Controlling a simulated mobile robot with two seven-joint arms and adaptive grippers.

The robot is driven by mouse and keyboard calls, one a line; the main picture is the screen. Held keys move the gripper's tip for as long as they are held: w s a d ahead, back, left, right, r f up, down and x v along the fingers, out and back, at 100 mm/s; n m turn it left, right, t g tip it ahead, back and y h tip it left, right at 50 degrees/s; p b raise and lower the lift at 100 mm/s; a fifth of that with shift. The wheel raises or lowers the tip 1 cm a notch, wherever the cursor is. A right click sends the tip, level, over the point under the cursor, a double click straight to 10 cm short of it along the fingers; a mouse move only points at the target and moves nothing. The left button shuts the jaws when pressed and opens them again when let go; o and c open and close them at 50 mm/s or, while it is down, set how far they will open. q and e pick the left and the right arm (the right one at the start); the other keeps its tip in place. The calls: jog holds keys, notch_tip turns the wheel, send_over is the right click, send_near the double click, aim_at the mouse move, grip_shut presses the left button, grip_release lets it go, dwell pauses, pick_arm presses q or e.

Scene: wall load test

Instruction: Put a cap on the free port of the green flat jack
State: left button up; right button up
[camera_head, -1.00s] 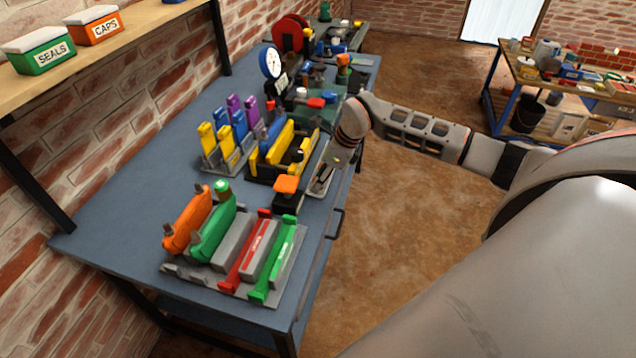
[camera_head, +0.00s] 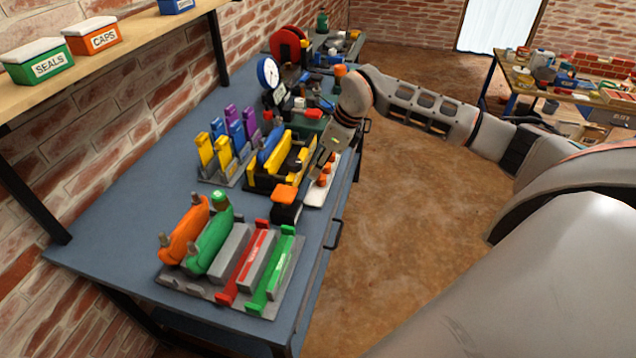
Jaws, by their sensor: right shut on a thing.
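The green flat jack (camera_head: 209,246) stands tilted in a grey rack (camera_head: 190,288) at the front of the blue bench, beside the orange flat jack (camera_head: 185,232). My right gripper (camera_head: 316,160) points down beside a white tray (camera_head: 316,197) with several orange caps (camera_head: 326,171). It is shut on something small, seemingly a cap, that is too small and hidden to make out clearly. My left gripper is not in view.
Blue, purple and yellow blocks (camera_head: 220,140) stand behind. Boxes marked CAPS (camera_head: 93,37) and SEALS (camera_head: 38,63) sit on the shelf.

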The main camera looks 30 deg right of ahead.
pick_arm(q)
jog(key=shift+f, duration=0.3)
pick_arm(e)
notch_tip(320, 180, up, 12)
